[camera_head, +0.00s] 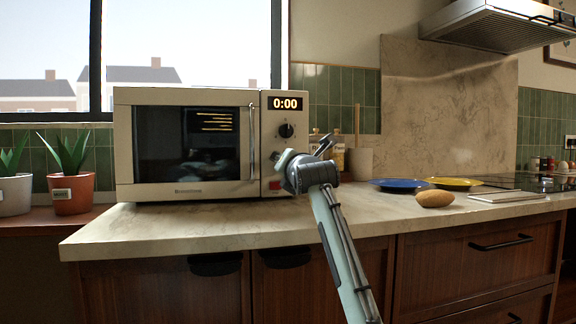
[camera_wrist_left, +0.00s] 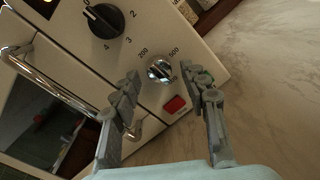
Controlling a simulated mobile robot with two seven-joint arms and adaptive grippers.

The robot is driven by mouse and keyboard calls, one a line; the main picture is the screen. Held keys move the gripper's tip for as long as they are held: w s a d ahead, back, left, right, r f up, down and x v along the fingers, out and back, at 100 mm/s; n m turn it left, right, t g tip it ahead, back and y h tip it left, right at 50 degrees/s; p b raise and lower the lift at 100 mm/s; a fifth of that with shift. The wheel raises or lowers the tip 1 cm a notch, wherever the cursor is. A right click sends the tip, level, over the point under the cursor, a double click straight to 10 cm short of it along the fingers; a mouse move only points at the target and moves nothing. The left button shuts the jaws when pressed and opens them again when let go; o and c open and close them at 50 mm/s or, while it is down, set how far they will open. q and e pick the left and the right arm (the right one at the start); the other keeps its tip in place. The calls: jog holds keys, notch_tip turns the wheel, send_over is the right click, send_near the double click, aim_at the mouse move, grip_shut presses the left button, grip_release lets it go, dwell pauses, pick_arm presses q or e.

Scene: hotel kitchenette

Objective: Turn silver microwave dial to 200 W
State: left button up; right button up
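The cream microwave (camera_head: 124,150) stands on the counter, its door shut and its display reading 0:00. In the left wrist view its silver dial (camera_wrist_left: 160,68) sits on the panel between the printed marks 200 and 500. I cannot tell exactly where the dial points. My left gripper (camera_wrist_left: 160,78) is open, one finger on each side of the dial; I cannot tell whether either touches it. In the head view the left gripper (camera_head: 287,162) is at the lower control panel and covers part of it. My right gripper is not in view.
A black dial (camera_wrist_left: 103,20) is above the silver one, and a red button (camera_wrist_left: 175,104) below it. The door handle (camera_head: 252,142) is left of the panel. A blue plate (camera_head: 398,184), yellow plate (camera_head: 453,183) and brown oval object (camera_head: 434,199) lie to the right.

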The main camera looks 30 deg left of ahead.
pick_arm(q)
jog(key=shift+d+r, duration=0.1)
jog(key=v, duration=1.2)
dwell(0.4)
